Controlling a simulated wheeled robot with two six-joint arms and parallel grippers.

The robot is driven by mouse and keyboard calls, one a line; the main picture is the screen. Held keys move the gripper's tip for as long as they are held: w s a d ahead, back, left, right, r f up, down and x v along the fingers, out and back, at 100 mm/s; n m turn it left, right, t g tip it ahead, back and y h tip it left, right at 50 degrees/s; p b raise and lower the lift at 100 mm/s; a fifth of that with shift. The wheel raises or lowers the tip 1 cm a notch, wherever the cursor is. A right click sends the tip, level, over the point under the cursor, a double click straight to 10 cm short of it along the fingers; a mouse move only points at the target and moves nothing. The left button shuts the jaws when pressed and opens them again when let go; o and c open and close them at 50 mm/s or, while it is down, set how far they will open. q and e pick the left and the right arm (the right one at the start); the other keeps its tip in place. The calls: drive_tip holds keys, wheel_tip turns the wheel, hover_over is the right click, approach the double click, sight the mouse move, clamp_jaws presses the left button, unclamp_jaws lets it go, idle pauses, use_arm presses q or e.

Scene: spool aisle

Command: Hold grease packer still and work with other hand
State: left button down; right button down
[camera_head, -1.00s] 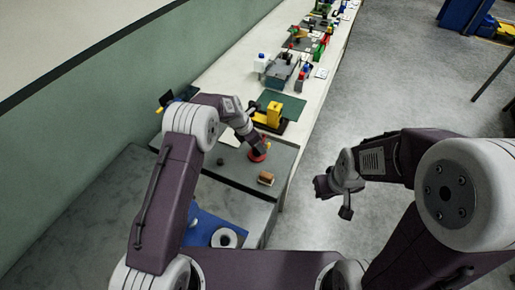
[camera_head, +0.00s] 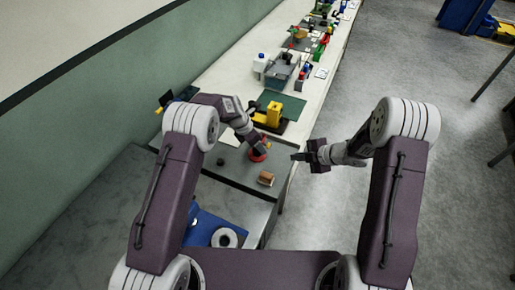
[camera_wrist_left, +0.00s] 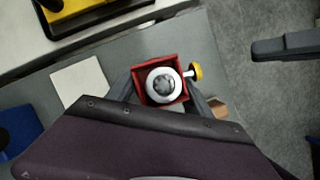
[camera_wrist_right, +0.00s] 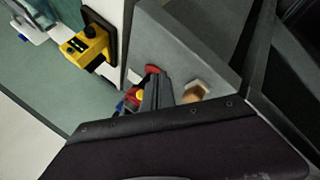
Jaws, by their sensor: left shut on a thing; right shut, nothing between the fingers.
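The grease packer (camera_head: 259,154) is a small red body on the grey worktop. In the left wrist view the packer (camera_wrist_left: 139,78) is a red square frame around a white round part with a dark middle, and a yellow knob (camera_wrist_left: 196,71) sticks out at its right. My left gripper (camera_wrist_left: 162,98) is shut on the packer, one finger on each side. My right gripper (camera_head: 294,157) is shut and empty, to the right of the packer and apart from it. Its closed fingers also show in the right wrist view (camera_wrist_right: 156,84), overlapping the packer in the picture.
A brown and pale block (camera_head: 265,178) lies just in front of the packer. A small dark round piece (camera_head: 221,161) is to its left. A yellow and black machine (camera_head: 271,115) stands behind. Open floor is at right.

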sight(269, 146)
drive_tip(key=w+a, duration=0.4)
drive_tip(key=a, duration=0.4)
idle(1.9)
drive_tip(key=shift+w+a+r, duration=0.1)
drive_tip(key=shift+w+a, duration=0.1)
drive_tip(key=shift+a, duration=0.2)
drive_tip(key=shift+s+d, duration=0.2)
drive_tip(key=shift+d, duration=0.15)
drive_tip(key=s+d, duration=0.2)
drive_tip(key=d, duration=0.3)
drive_tip(key=shift+s+d, duration=0.25)
drive_tip(key=shift+s, duration=0.15)
idle(2.2)
